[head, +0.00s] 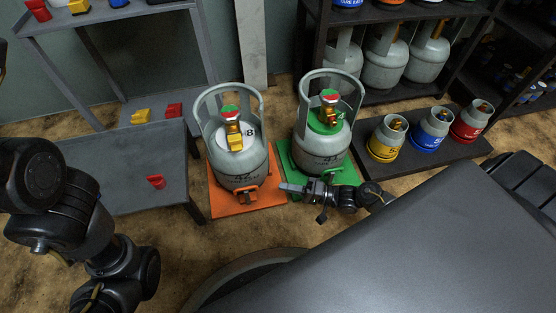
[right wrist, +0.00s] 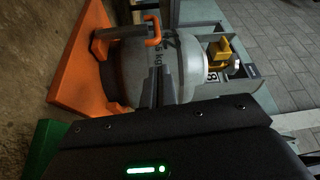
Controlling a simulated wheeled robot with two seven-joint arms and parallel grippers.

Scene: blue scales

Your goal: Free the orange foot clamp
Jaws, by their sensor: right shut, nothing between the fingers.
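The orange foot clamp (head: 247,196) is at the front foot of a grey gas cylinder (head: 240,168) on an orange plate (head: 222,208). A yellow piece (head: 234,139) sits on the cylinder's valve. My left gripper is out of view.
A second grey cylinder (head: 321,150) stands on a green plate (head: 350,176) to the right. A grey bench (head: 125,190) with small red and yellow pieces is at the left. Small cylinders stand on a dark low shelf (head: 440,162). Bare floor lies in front of the orange plate.

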